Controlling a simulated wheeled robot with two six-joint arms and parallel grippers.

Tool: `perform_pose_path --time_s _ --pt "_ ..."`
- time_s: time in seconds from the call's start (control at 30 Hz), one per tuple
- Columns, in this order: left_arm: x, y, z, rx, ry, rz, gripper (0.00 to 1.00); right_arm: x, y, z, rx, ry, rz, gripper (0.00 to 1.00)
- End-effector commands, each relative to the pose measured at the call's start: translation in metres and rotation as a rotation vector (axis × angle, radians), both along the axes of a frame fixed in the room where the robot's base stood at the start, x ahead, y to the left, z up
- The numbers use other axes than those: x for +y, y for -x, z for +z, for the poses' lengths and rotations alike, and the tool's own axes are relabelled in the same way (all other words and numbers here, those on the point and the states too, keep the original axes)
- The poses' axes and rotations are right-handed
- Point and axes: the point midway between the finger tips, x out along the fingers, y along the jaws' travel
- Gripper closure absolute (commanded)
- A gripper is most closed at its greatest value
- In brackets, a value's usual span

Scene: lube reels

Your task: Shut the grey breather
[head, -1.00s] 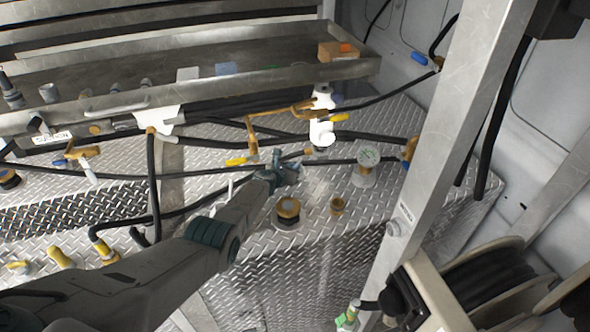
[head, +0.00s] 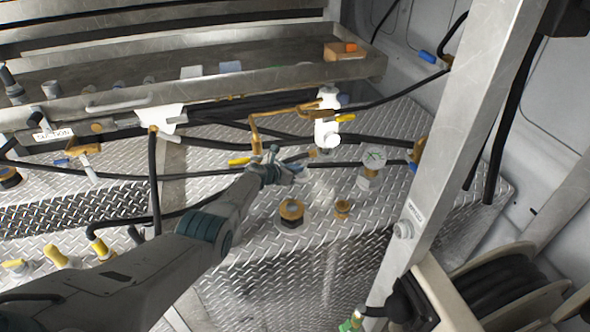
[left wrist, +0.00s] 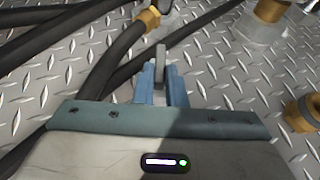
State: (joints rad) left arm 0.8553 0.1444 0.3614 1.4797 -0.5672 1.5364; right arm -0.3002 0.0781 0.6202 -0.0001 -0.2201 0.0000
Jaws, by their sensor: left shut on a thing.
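My left gripper (head: 280,167) reaches in from the left over the diamond-plate tank top. In the left wrist view its blue fingers (left wrist: 160,82) are shut on a flat grey piece (left wrist: 160,62) standing up between them. This piece looks like the handle of the grey breather; its base is hidden behind the fingers and my wrist. In the head view my gripper covers most of that spot, so I cannot tell the handle's angle there. My right gripper is not in view.
Black hoses (head: 200,174) run just behind my gripper. A brass-topped cap (head: 291,212), a small brass fitting (head: 342,207) and a gauge (head: 374,157) stand to the right. A brass pipe with a white valve (head: 327,130) stands behind. A metal post (head: 440,150) and hose reel (head: 500,283) are farther right.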

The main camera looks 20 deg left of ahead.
Motion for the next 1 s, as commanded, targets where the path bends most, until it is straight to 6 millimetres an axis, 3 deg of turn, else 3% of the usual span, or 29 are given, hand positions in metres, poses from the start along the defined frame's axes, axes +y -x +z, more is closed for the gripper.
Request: perform_pose_path --time_s 0.03,0.1,0.13,0.4,0.57,0.77,1.0 --pt "0.000 -0.001 0.003 -0.003 0.000 0.001 0.83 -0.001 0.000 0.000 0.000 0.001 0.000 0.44" --pt "0.000 -0.001 0.002 -0.003 0.000 0.001 0.70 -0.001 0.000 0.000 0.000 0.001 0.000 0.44" --pt "0.000 -0.001 0.002 -0.003 0.000 0.001 0.67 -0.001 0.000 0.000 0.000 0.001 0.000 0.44" --pt "0.000 0.000 0.001 -0.001 0.000 0.003 0.67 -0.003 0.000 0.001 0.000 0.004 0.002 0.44" --pt "-0.003 0.000 0.004 -0.001 0.002 0.043 0.67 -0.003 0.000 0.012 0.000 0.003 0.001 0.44" --pt "-0.008 0.002 0.006 0.000 0.002 0.181 0.67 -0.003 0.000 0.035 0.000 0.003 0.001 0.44" --pt "-0.016 0.003 0.001 -0.001 0.003 0.384 0.67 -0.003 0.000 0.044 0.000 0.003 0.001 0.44"
